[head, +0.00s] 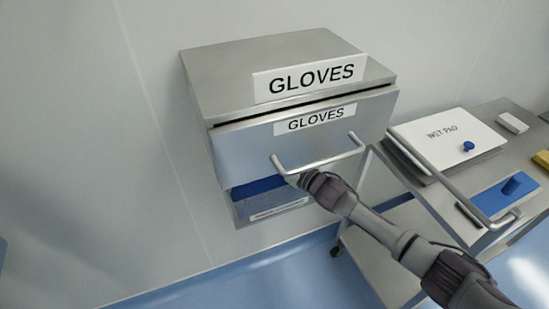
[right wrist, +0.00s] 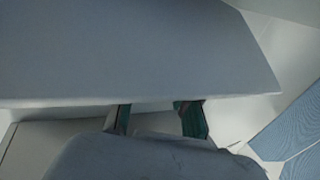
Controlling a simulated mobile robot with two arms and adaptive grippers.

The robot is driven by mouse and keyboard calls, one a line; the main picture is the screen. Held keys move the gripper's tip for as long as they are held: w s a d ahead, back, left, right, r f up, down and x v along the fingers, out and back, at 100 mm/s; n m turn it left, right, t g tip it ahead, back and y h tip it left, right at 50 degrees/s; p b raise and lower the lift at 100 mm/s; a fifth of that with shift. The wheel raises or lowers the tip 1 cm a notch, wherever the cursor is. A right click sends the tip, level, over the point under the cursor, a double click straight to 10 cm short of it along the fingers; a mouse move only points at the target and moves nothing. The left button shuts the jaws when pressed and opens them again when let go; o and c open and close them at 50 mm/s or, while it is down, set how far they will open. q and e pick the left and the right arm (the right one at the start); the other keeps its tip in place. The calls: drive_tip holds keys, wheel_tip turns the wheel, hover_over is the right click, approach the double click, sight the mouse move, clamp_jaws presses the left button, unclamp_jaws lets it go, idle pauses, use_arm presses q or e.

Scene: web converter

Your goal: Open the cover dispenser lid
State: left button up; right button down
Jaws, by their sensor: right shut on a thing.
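A metal dispenser box (head: 225,85) marked GLOVES is on the wall in the head view. Its front lid (head: 240,150) has a second GLOVES label and a bar handle (head: 325,161). A dark gap runs along the lid's top edge, and blue contents (head: 258,188) show below its lower edge. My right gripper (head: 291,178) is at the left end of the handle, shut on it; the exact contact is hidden. In the right wrist view a broad grey panel fills the top, and the fingertips (right wrist: 158,118) are partly hidden under its edge. My left gripper is not in view.
A metal cart (head: 400,215) stands to the right, with its own push handle (head: 498,222). It carries a white WET PAD box (head: 440,133), a blue pad (head: 500,197) and small items. The wall left of the dispenser is bare.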

drive_tip(key=shift+w+r, duration=0.4)
drive_tip(key=shift+r, duration=0.1)
drive_tip(key=c, duration=0.8)
unclamp_jaws()
drive_tip(key=shift+f, duration=0.25)
drive_tip(key=shift+s, duration=0.15)
drive_tip(key=v, duration=1.1)
drive_tip(key=shift+s+d, duration=0.3)
